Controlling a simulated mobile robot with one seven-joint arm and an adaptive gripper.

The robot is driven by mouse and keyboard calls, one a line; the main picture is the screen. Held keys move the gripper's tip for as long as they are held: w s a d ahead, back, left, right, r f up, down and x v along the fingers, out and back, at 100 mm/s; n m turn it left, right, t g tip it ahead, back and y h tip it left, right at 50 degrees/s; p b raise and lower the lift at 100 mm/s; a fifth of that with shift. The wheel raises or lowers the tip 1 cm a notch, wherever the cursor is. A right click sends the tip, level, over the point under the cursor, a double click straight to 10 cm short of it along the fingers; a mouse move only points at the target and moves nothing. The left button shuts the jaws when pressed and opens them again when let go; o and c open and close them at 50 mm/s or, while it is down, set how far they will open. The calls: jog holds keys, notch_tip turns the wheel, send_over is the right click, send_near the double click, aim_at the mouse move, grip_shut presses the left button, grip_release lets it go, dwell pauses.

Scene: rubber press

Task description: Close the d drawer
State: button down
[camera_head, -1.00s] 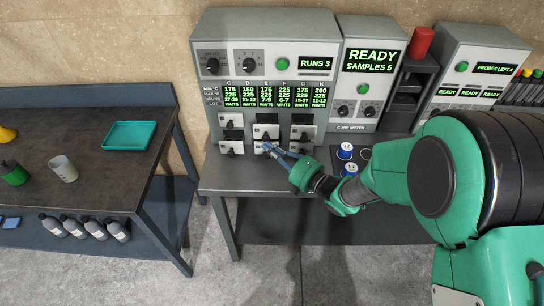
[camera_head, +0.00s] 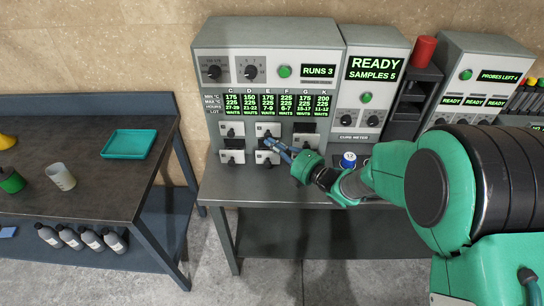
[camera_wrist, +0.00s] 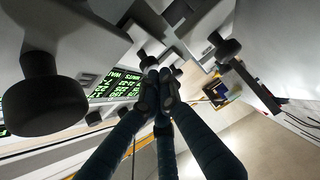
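The grey press (camera_head: 265,62) carries white-fronted drawers with black knobs in two rows and three columns under its green display. Letters on the drawer fronts are too small to read, so I cannot tell which is d. The top middle drawer (camera_head: 264,127) looks level with the top left drawer (camera_head: 227,127). The top right drawer (camera_head: 300,141) stands out, with a dark gap above its front. My gripper (camera_head: 272,147) is at the middle column, near the top middle drawer's lower edge; contact is unclear. In the wrist view its fingers (camera_wrist: 162,88) are together, with nothing seen between them.
The cure meter (camera_head: 370,100) stands right of the press, then a dark rack with a red cylinder (camera_head: 424,50). A blue-capped sample pot (camera_head: 348,160) is on the bench near my arm. A side table (camera_head: 95,185) holds a teal tray (camera_head: 129,144) and a beaker.

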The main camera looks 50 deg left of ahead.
jog(key=shift+w+a+r, duration=0.2)
jog(key=shift+w+a, duration=0.15)
jog(key=shift+w, duration=0.05)
jog(key=s+d+p, duration=0.1)
jog(key=s+d, duration=0.1)
jog(key=d, duration=1.1)
jog(key=shift+s, duration=0.25)
dwell(0.5)
